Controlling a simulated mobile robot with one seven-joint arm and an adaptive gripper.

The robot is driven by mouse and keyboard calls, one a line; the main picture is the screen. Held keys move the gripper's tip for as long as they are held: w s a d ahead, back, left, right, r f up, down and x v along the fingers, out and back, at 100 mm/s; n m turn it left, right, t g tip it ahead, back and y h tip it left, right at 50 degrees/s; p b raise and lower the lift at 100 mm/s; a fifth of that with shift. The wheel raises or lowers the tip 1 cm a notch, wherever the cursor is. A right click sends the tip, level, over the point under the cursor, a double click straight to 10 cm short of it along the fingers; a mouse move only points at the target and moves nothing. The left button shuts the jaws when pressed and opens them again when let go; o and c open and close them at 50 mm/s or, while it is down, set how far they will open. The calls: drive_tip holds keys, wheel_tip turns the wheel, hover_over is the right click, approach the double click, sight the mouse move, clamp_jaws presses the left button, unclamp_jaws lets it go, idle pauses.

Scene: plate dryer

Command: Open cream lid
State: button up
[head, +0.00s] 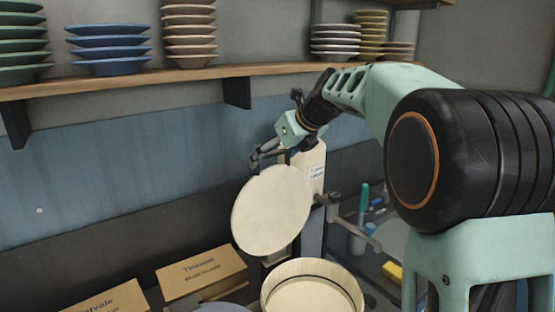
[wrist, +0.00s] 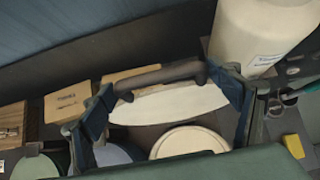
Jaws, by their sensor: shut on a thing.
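The cream lid (head: 272,211) is a round disc tilted up steeply, above and behind the round cream container (head: 355,300). The container's mouth is uncovered, and its inside shows. My gripper (head: 263,156) is at the lid's upper edge, shut on the lid. In the wrist view the lid (wrist: 170,106) shows as a narrow pale band between the dark fingers, with a dark curved bar along its top. The container (wrist: 188,142) shows below it. The exact contact is partly hidden, and I cannot tell whether a hinge joins lid and container.
A large cream bottle (head: 314,165) stands close behind the lid and gripper. A tap (head: 350,220) is to the right, near a yellow sponge (head: 393,273). Cardboard boxes (head: 202,272) lie at left. A wooden shelf (head: 200,74) with stacked plates runs above.

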drive_tip(key=shift+w+a+r, duration=0.2)
drive_tip(key=shift+w+a, duration=0.05)
drive_tip(key=shift+w, duration=0.35)
drive_tip(key=o, duration=1.4)
drive_tip(key=v, duration=1.2)
